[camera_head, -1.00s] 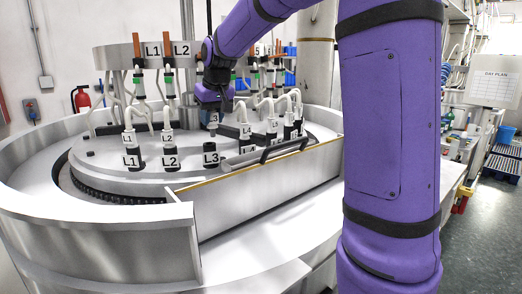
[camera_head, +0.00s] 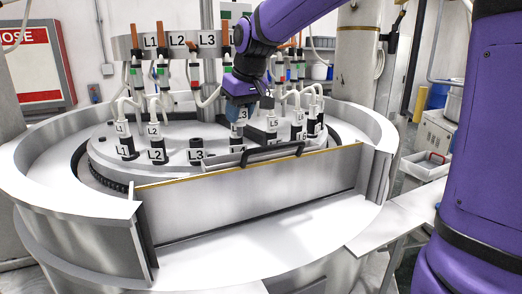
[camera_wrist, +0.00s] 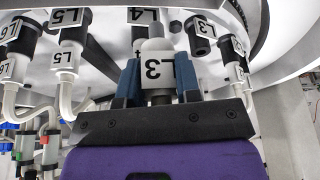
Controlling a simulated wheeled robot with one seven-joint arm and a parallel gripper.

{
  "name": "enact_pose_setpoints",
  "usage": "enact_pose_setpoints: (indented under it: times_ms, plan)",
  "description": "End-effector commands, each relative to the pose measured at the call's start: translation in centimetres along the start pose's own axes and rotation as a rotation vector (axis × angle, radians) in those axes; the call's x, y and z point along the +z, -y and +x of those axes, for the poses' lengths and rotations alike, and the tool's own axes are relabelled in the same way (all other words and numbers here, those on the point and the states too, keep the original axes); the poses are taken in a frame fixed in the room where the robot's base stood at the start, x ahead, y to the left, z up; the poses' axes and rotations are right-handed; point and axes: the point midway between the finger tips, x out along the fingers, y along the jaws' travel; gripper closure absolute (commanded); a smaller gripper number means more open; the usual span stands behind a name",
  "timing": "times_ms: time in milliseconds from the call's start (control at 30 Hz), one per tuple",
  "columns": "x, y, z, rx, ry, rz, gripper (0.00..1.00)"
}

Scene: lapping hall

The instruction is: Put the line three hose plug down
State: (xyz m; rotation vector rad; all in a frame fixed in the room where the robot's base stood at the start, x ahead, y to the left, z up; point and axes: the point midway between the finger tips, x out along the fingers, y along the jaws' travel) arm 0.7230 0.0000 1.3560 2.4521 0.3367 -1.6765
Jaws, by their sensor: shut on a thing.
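My gripper (camera_head: 240,98) is shut on the line three hose plug (camera_head: 238,114), a white plug marked L3. It holds the plug upright above the central plate, clear of the surface. The wrist view shows the plug (camera_wrist: 157,70) between the blue fingers of my gripper (camera_wrist: 158,84). The black socket marked L3 (camera_head: 196,153) stands empty on the plate, left of and below the held plug. It also shows in the wrist view (camera_wrist: 202,36), to the upper right of the plug. The L4 socket (camera_wrist: 142,20) is partly hidden behind the held plug.
Plugs L1 (camera_head: 122,130) and L2 (camera_head: 153,131) sit in sockets at left; L5 (camera_head: 272,123) stands to the right with others. A black-handled panel (camera_head: 250,195) crosses the front. A rack (camera_head: 180,45) with labelled hose lines stands behind.

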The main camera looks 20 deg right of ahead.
Motion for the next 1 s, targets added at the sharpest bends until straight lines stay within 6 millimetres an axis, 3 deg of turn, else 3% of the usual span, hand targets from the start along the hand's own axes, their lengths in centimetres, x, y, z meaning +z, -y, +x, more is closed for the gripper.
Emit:
enact_pose_setpoints:
  times_ms: [200,433,633,1000]
  plan:
    - [1.3,-0.1,3.2,0.000,0.003,0.001,0.86]
    - [1.8,-0.1,4.7,0.000,0.002,0.002,0.86]
    - [2.8,-0.1,7.1,0.000,0.003,0.002,0.86]
    - [2.9,-0.1,7.5,0.000,0.001,0.002,0.86]
